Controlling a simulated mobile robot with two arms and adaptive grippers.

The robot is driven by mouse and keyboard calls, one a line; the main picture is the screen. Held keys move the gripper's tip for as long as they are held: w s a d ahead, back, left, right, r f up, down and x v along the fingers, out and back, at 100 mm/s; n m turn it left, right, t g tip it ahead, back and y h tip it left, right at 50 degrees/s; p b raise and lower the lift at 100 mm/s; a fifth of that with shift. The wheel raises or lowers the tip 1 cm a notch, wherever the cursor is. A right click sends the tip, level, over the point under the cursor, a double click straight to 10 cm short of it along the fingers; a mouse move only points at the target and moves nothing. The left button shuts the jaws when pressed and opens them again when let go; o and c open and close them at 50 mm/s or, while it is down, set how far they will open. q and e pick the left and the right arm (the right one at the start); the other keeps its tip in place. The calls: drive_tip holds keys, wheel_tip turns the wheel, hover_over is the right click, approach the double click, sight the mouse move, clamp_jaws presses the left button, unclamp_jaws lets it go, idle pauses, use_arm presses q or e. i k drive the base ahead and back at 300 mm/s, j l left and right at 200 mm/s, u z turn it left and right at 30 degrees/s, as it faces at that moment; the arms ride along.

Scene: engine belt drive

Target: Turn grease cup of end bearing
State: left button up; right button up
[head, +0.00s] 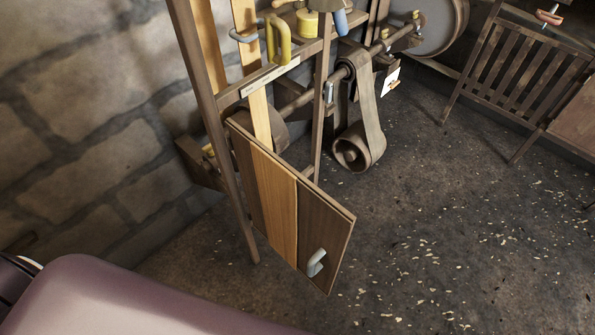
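A line shaft (300,101) runs up and to the right across the wooden frame, with bearings along it. Small brass-coloured cups stand on the bearings near the drum end, one (384,34) and another (416,15) further right. I cannot tell which is the end bearing's grease cup, or how far either is turned. Neither of my grippers is in view.
A flat belt (367,110) loops down around a low pulley (351,153). A wooden panel with a grey handle (315,262) hangs from the frame in front. A large drum (432,22) and slatted rack (528,70) stand behind. The floor (440,220) right of the panel is open.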

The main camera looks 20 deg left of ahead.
sight(207, 149)
drive_tip(key=j+u, duration=0.15)
drive_tip(key=u, duration=0.95)
drive_tip(key=k+j, duration=0.05)
